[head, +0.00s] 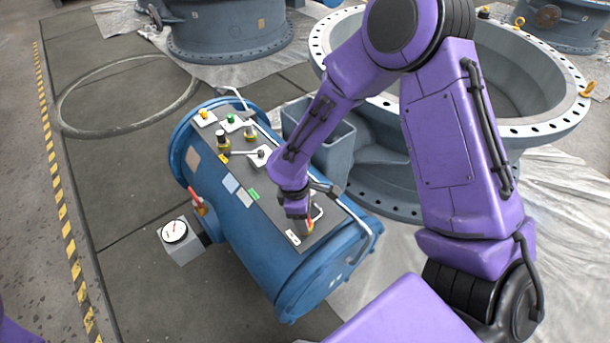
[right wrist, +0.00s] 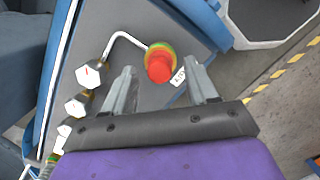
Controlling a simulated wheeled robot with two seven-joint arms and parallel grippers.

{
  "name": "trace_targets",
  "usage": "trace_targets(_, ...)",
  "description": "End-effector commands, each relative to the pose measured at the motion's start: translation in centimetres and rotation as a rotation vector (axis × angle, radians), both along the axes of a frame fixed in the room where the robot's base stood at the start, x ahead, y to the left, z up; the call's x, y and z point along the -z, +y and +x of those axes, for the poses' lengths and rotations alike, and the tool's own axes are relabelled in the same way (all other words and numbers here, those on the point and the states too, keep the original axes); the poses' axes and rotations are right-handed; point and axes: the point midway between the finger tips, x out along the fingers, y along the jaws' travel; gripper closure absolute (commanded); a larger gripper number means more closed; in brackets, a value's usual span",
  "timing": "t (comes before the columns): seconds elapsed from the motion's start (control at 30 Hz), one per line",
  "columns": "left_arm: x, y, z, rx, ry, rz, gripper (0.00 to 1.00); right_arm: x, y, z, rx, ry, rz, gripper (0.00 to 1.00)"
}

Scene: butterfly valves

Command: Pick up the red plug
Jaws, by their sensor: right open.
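The red plug (right wrist: 159,66) is a round red knob on a yellow-green base, set in the dark top panel of the blue tank. In the right wrist view it shows between and beyond the fingers of my right gripper (right wrist: 161,72), which are apart with clear space on both sides of it. In the head view my right gripper (head: 297,208) hangs over the near right end of the panel, and the plug (head: 310,224) is partly hidden beside it. I cannot tell the exact gap between the fingertips and the plug. My left gripper is not in view.
The blue tank (head: 245,245) carries bent white pipes, several small knobs and a white label by the plug. A gauge box (head: 180,240) sticks out on its left. A large grey valve ring (head: 550,125) stands behind right. The floor at left is mostly clear.

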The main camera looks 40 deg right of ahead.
Motion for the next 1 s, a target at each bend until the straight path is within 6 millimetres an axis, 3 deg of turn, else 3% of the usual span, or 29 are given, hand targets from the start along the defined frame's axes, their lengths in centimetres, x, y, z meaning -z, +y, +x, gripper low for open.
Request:
trace_targets(0.1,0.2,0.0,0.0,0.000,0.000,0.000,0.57,1.1,-0.2,-0.2,0.001,0.000,0.000,0.43)
trace_targets(0.3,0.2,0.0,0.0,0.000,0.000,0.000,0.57,1.1,-0.2,-0.2,0.001,-0.002,0.000,0.43)
trace_targets(0.47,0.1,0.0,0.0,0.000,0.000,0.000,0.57,1.1,-0.2,-0.2,0.002,-0.002,0.000,0.95)
trace_targets(0.5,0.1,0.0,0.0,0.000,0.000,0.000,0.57,1.1,-0.2,-0.2,0.002,-0.002,0.000,1.00)
trace_targets(0.8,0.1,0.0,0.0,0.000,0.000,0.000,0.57,0.8,-0.2,-0.2,0.002,-0.002,-0.001,1.00)
trace_targets(1.0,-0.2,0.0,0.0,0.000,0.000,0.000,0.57,-1.7,-0.2,-0.1,0.004,-0.005,0.000,1.00)
